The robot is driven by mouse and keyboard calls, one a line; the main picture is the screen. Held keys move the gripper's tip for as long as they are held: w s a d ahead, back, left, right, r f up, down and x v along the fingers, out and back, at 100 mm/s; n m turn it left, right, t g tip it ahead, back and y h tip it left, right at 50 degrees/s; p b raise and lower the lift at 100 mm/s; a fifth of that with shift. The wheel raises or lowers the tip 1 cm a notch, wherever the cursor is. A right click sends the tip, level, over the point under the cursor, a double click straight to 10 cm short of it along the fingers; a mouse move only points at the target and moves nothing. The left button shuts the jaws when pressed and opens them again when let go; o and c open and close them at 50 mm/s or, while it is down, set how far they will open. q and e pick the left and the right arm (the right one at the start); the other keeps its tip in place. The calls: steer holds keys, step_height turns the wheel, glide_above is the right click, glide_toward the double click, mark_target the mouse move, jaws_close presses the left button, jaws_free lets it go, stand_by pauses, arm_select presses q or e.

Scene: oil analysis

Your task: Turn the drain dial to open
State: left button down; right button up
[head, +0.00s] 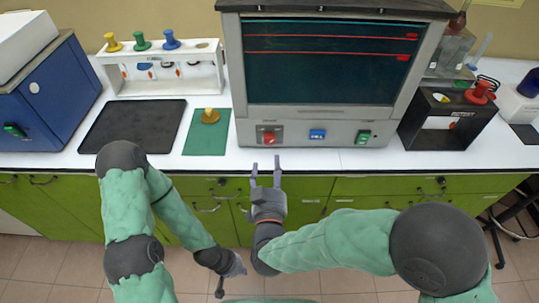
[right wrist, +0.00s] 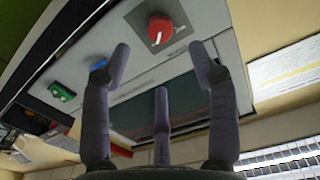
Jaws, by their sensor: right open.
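The machine (head: 328,143) has a red dial (head: 269,137) at the left of its lower front panel. The dial also shows at the top of the right wrist view (right wrist: 160,29), on a grey plate, with a white pointer mark. I cannot read its labels. My right gripper (head: 266,166) is open and empty, in front of the counter edge and just below the dial. Its fingers (right wrist: 158,62) point toward the panel, apart from the dial. My left gripper (head: 231,278) hangs low over the floor, away from the counter. Its finger gap is not clear.
A blue control (head: 318,134) and a green switch (head: 363,137) sit right of the dial. A black box stand (head: 447,118) stands right. Green drawers (head: 340,200) are below.

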steer(key=shift+s, duration=1.2)
